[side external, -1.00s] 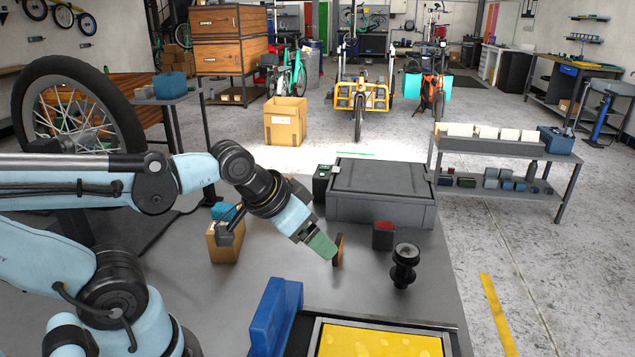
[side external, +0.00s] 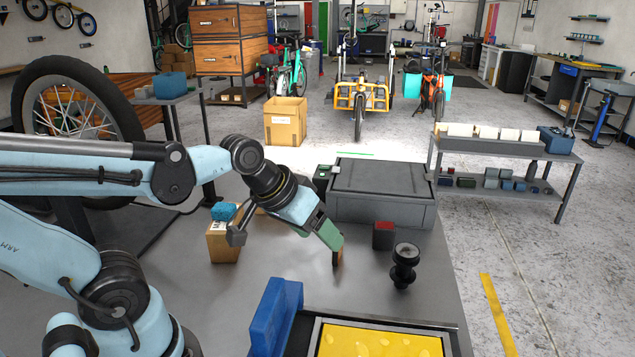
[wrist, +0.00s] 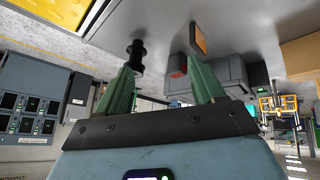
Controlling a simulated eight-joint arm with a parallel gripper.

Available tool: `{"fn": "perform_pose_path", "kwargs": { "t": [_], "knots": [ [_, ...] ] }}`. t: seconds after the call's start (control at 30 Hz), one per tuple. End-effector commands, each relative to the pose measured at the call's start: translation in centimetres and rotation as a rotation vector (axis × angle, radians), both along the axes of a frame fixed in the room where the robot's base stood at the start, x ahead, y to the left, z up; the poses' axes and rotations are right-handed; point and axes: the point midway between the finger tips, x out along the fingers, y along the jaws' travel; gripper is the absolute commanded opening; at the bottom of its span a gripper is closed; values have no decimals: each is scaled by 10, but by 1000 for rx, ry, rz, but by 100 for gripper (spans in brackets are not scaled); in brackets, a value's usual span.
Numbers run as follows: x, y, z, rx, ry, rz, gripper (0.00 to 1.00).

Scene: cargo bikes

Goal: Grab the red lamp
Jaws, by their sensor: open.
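The red lamp (side external: 383,235) is a small dark block with a red top, standing on the grey bench right of my gripper (side external: 334,240). In the wrist view, which looks inverted, the red lamp (wrist: 178,73) shows between the fingers, near the right one, partly hidden by it. My gripper (wrist: 162,80) has its two green fingers spread, with nothing held between them. In the side view the fingers point down and right, and a gap separates them from the lamp.
An orange-faced upright piece (side external: 337,257) stands at the fingertips, partly hidden. A black knobbed part (side external: 404,265) stands right of the lamp. A grey case (side external: 380,192) lies behind. A blue bin (side external: 275,315) and yellow-lined tray (side external: 380,341) are in front; a cardboard box (side external: 224,240) is left.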

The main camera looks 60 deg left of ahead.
Motion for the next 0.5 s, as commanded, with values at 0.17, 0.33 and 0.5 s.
{"fn": "perform_pose_path", "kwargs": {
  "t": [0.17,0.33,0.5],
  "knots": [
    [30,6,-2,-318,71,301,68],
    [60,15,-8,-632,152,581,68],
    [89,32,-17,-942,245,843,68]
  ]
}}
